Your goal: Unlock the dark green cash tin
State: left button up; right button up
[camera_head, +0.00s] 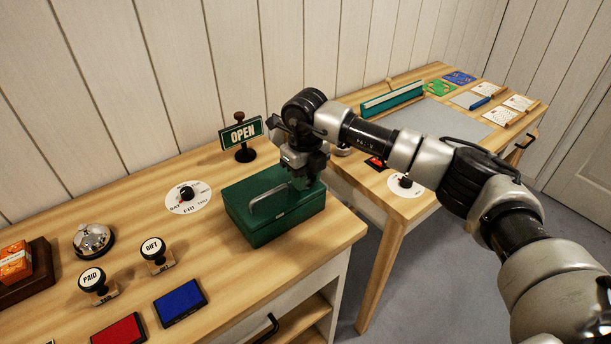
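The dark green cash tin (260,221) stands on the wooden counter, its lid down and a grey handle on top. My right gripper (303,180) points down over the right part of the lid, behind the handle. The fingertips are dark and small, so I cannot tell whether they are open or shut, or whether they touch the tin. No key or lock shows clearly. My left gripper is not in view.
An OPEN sign (241,133) stands behind the tin. A day dial (188,197), a bell (93,240), the PAID stamp (93,281), the GIFT stamp (154,250), a blue pad (180,302) and a red pad (119,331) lie left. A second table (440,125) stands right, beyond a gap.

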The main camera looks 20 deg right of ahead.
jog(key=o, duration=0.5)
jog(key=shift+c, duration=0.2)
notch_tip(320, 180, up, 11)
jog(key=b, duration=0.1)
jog(key=shift+b, duration=0.4)
jog(key=shift+f, duration=0.15)
